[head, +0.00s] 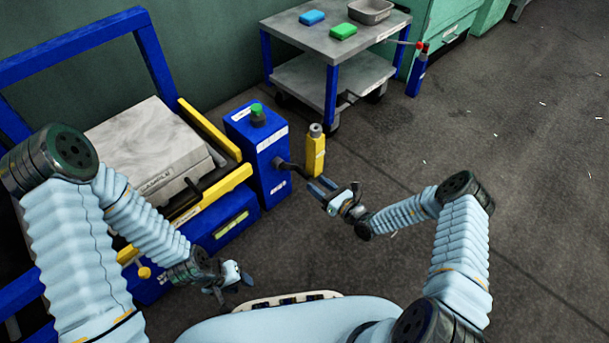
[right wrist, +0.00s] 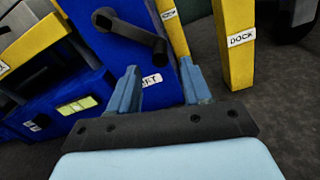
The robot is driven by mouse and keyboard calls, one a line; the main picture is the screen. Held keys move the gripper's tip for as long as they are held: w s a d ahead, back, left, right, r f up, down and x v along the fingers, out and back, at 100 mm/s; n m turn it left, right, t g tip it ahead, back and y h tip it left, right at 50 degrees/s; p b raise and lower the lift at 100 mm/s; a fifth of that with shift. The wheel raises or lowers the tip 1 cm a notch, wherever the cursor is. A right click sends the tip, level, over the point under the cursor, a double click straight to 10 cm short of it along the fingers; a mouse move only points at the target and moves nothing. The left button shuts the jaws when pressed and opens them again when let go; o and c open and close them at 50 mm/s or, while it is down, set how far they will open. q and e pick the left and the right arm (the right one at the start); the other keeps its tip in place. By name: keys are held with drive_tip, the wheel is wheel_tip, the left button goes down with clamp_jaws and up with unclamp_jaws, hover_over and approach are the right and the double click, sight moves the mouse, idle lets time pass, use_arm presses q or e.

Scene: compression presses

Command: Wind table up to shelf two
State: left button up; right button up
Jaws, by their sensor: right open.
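A crank handle (right wrist: 130,32) with a dark arm and grip sticks out of the blue box (head: 258,150); it also shows in the head view (head: 285,164). A label ending in "FT" is on the box in the right wrist view, partly hidden by a finger. My right gripper (head: 322,190) is open and empty, its fingers pointing at the box just below the crank, apart from the handle. A pale grey slab (head: 150,140) lies in the blue and yellow frame at left. My left gripper (head: 232,280) hangs low in front of the frame, small in view.
A yellow post (right wrist: 240,40) labelled DOCK stands right of the box. A green button (head: 257,110) tops the box. Behind is a grey two-level cart (head: 335,45) with blue and green blocks and a grey tray. The floor at right is clear.

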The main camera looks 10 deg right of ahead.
sight(304, 172)
drive_tip(key=b+x, duration=0.1)
drive_tip(key=x, duration=0.6)
drive_tip(key=shift+c, duration=0.4)
clamp_jaws()
